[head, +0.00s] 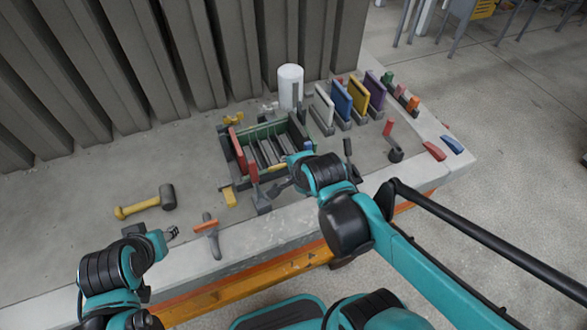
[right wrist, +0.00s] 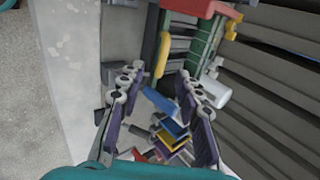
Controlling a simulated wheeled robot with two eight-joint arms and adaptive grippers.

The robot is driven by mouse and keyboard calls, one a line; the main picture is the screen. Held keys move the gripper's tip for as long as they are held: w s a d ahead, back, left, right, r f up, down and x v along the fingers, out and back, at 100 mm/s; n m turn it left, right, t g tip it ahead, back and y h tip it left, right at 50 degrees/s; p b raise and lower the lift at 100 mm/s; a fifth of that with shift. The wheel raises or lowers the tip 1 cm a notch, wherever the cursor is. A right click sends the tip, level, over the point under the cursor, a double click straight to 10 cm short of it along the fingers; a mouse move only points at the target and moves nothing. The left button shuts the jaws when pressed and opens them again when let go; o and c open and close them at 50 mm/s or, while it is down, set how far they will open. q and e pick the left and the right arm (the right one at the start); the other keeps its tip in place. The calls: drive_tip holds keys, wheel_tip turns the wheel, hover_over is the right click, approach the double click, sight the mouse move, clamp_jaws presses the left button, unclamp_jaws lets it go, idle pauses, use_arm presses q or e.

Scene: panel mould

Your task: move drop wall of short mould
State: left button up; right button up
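The mould (head: 262,130) is a dark green frame with grey slats inside, standing on the concrete table. It has a red upright piece (head: 238,150) at its left end and a yellow bar (head: 276,168) along its near side. In the right wrist view its green side (right wrist: 188,88) and yellow bar (right wrist: 163,54) show beyond the fingertips. I cannot tell which piece is the drop wall. My right gripper (right wrist: 158,80) is open with nothing between its fingers; in the head view it is at the mould's near side. My left gripper (head: 172,233) is left of the mould, its opening unclear.
White, blue (head: 342,100), yellow and purple panels stand in a rack right of the mould. A white cylinder (head: 290,86) stands behind. A yellow-handled mallet (head: 146,202) and an orange-handled tool (head: 208,232) lie left. Corrugated panels (head: 160,60) close off the back.

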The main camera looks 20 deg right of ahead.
drive_tip(key=shift+v, duration=1.95)
drive_tip(key=s+d+f+n+g, duration=0.1)
drive_tip(key=s+n, duration=0.4)
drive_tip(key=n, duration=1.2)
drive_tip(key=shift+s+d+f, duration=0.25)
drive_tip(key=shift+d+f, duration=0.1)
drive_tip(key=shift+d, duration=0.1)
